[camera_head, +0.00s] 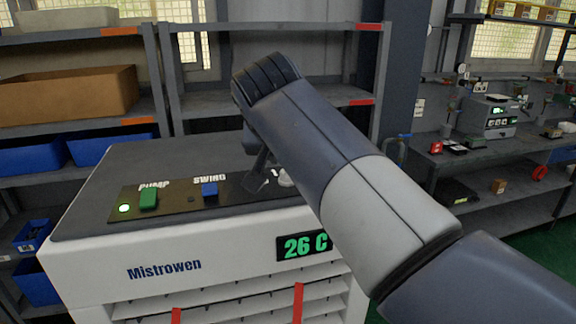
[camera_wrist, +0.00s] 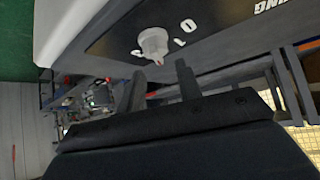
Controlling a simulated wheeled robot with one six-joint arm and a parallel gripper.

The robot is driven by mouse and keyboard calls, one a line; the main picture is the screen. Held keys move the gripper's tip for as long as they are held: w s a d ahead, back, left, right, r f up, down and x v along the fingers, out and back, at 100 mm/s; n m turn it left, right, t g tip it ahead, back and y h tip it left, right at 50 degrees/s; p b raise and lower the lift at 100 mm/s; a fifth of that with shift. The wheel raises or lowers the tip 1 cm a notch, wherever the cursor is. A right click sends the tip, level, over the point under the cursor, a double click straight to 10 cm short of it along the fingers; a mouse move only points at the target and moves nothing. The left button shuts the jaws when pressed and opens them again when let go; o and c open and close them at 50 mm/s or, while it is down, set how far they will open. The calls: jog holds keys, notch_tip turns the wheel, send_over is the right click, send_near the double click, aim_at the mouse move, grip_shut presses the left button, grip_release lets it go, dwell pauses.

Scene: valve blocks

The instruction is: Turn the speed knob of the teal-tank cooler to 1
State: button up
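The cooler (camera_head: 90,262) is a white box marked Mistrowen with a dark top; no teal tank shows. Its white speed knob (camera_wrist: 153,44) sits on the dark panel, with a 0 (camera_wrist: 188,25) and other small white marks around it. Where the knob points is not clear. In the head view only a pale bit of the knob (camera_head: 285,179) shows beside my arm. My gripper (camera_wrist: 162,72) is open, its two dark fingers apart and just short of the knob, with nothing between them. In the head view my gripper (camera_head: 257,180) is low over the panel, mostly hidden by my arm.
The panel also has a green pump switch (camera_head: 148,199), a lit green lamp (camera_head: 124,208) and a blue swing switch (camera_head: 209,189). A display (camera_head: 304,245) reads 26 C. Shelves with a cardboard box (camera_head: 68,92) and blue bins (camera_head: 110,148) stand behind.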

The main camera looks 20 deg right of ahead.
jog(key=v, duration=0.5)
jog(key=shift+s+a+r, duration=0.15)
jog(key=shift+s+r, duration=0.05)
jog(key=p+x, duration=0.1)
jog(key=x, duration=1)
jog(key=shift+r, duration=0.1)
jog(key=shift+s, duration=0.1)
jog(key=shift+r, duration=0.1)
